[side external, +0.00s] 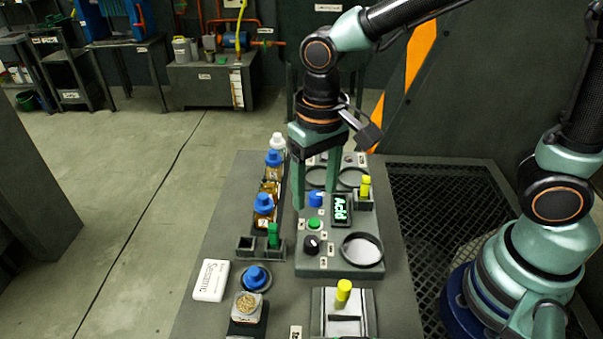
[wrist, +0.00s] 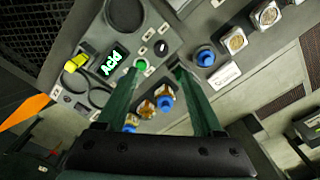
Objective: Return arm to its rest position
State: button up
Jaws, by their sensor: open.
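My gripper (side external: 314,204) hangs pointing down over the control panel (side external: 312,264), its two green fingers apart with nothing between them. It also shows in the wrist view (wrist: 158,72), the fingers spread. My arm reaches in from the right, bent over the bench. Whether the fingertips touch the panel, I cannot tell.
Blue-capped bottles (side external: 264,204) stand in a row left of the panel. A dark mesh platform (side external: 428,205) lies right of the bench.

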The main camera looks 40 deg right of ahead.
jog(key=s+d+r+t, duration=0.1)
jog(key=d+r+t, duration=0.1)
jog(key=d+r, duration=0.2)
jog(key=d+r+n+t, duration=0.1)
jog(key=d+r+t, duration=0.2)
jog(key=d, duration=0.7)
jog(key=shift+d+v, duration=0.2)
jog(key=shift+v, duration=0.75)
